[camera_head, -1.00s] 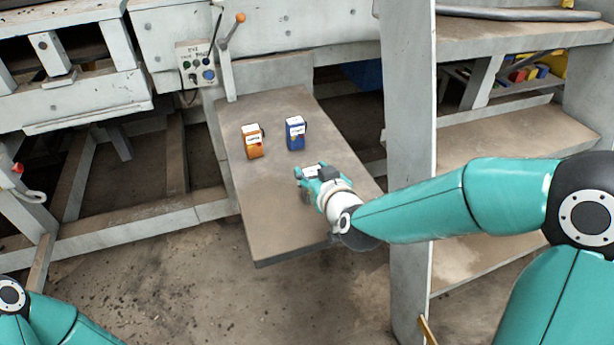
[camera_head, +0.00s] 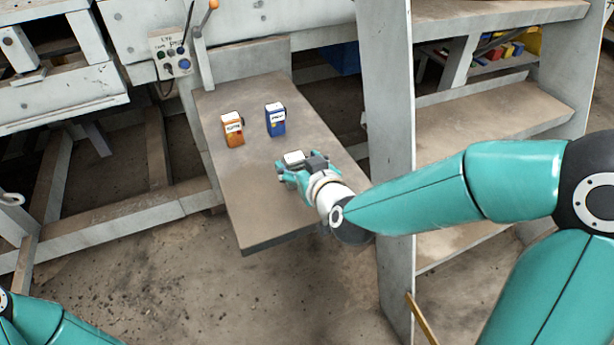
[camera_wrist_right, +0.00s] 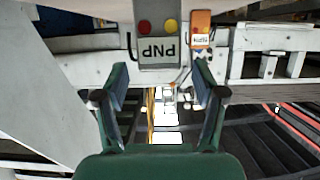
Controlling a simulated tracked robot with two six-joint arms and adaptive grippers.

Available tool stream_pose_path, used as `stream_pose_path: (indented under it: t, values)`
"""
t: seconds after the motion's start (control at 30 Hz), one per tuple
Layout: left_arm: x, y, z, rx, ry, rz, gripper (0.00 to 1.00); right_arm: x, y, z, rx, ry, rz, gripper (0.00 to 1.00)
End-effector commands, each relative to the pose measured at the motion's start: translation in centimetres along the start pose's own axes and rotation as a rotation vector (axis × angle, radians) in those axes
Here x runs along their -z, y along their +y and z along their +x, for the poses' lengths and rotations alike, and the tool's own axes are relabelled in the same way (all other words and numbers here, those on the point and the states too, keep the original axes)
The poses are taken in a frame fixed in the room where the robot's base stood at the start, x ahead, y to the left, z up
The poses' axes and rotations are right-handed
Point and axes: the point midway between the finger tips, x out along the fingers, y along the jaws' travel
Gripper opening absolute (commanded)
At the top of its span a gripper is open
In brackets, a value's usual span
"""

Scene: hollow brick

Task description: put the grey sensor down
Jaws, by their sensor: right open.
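The grey sensor (camera_head: 293,157) has a white top and stands on the board at my right gripper (camera_head: 292,172). In the right wrist view the grey sensor (camera_wrist_right: 158,50) shows an upside-down "PNP" label with a red and a yellow dot. My right gripper (camera_wrist_right: 161,78) is open there, with one finger on each side of the sensor and a visible gap to both. The gripper partly hides the sensor's lower part in the head view. Only part of my left arm shows at bottom left; its gripper is out of view.
An orange sensor (camera_head: 233,131) and a blue sensor (camera_head: 276,121) stand farther back on the brown board (camera_head: 265,215). A control box (camera_head: 172,56) with a lever is behind. A grey upright (camera_head: 388,130) and shelves stand to the right. The board's front left is clear.

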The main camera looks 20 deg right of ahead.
Motion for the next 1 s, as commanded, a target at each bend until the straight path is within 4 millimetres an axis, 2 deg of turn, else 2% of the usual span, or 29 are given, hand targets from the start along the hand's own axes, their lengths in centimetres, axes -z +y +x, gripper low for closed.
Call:
stream_pose_path:
  t: [0.27, 0.3, 0.5, 0.7, 1.0]
  values:
    - [0.0, 0.4, -1.1, 0.0, 0.0, 0.0, 0.65, 0.3, 0.0, -6.5, 0.002, 0.003, 0.0, 0.7]
    - [0.0, -0.1, 0.4, 0.0, 0.001, 0.0, 0.65, -0.3, 0.1, -6.5, -0.005, 0.009, 0.0, 0.7]
    - [0.0, -0.8, 2.1, 0.0, 0.0, 0.0, 0.65, -0.2, 0.1, -8.1, -0.007, 0.004, -0.002, 0.7]
    - [0.0, -0.9, 2.5, 0.0, 0.0, 0.0, 0.65, -0.1, 0.0, -8.9, -0.001, -0.001, 0.0, 0.7]
    - [0.0, -0.9, 2.4, 0.0, 0.0, 0.0, 0.65, 0.0, 0.0, -8.9, -0.001, -0.002, 0.0, 0.7]
